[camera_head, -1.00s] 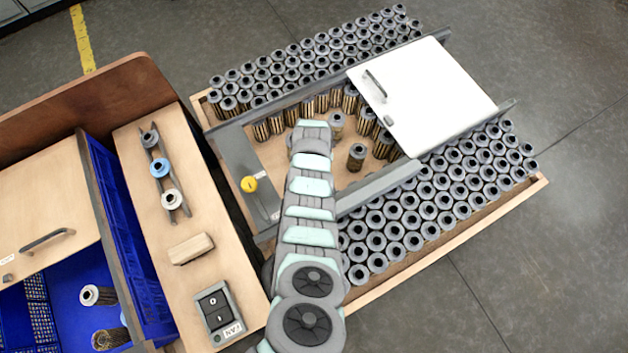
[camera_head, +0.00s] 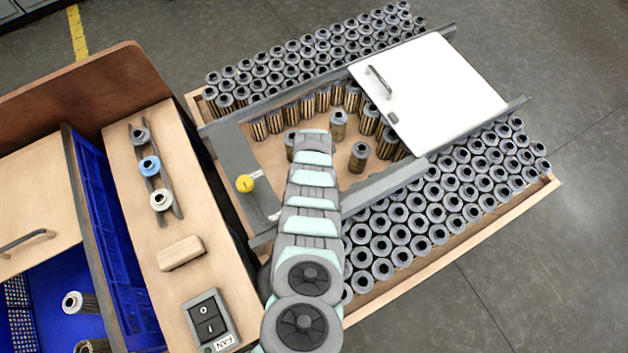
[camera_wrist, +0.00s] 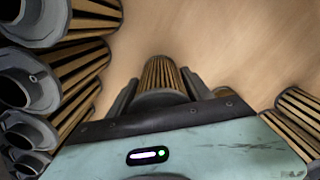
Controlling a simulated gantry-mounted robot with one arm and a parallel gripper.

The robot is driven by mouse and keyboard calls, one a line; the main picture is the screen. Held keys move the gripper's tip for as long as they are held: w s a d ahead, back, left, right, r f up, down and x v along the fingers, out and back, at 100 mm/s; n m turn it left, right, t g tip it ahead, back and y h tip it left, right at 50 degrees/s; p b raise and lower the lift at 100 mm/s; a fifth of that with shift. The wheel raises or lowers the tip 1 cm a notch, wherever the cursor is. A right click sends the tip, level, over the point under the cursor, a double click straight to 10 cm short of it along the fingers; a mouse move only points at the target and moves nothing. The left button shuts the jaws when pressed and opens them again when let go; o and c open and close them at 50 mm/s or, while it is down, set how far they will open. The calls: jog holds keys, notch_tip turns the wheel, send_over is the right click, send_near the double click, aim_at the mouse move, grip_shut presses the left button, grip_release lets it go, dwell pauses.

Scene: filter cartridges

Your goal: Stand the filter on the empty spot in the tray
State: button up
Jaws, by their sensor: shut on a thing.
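My gripper (camera_wrist: 160,92) shows in the wrist view, its two dark fingers closed on either side of a ribbed tan filter (camera_wrist: 162,74) with a grey end. In the head view my arm hides the gripper and most of what is under it. The wooden tray (camera_head: 268,158) has dense rows of filters at the back and front and an open wooden floor between them. Single filters (camera_head: 338,125) (camera_head: 359,157) stand on that floor. Another filter (camera_head: 290,144) shows partly just left of my arm's end; I cannot tell whether it is the held one.
A white cover (camera_head: 428,92) lies over the tray's right part. In the wrist view, filters (camera_wrist: 60,75) crowd the left and others (camera_wrist: 295,115) stand at right. Bare floor lies ahead of the fingers.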

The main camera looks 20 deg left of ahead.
jog(key=shift+f, duration=0.15)
jog(key=o, duration=1.4)
jog(key=shift+o, duration=0.2)
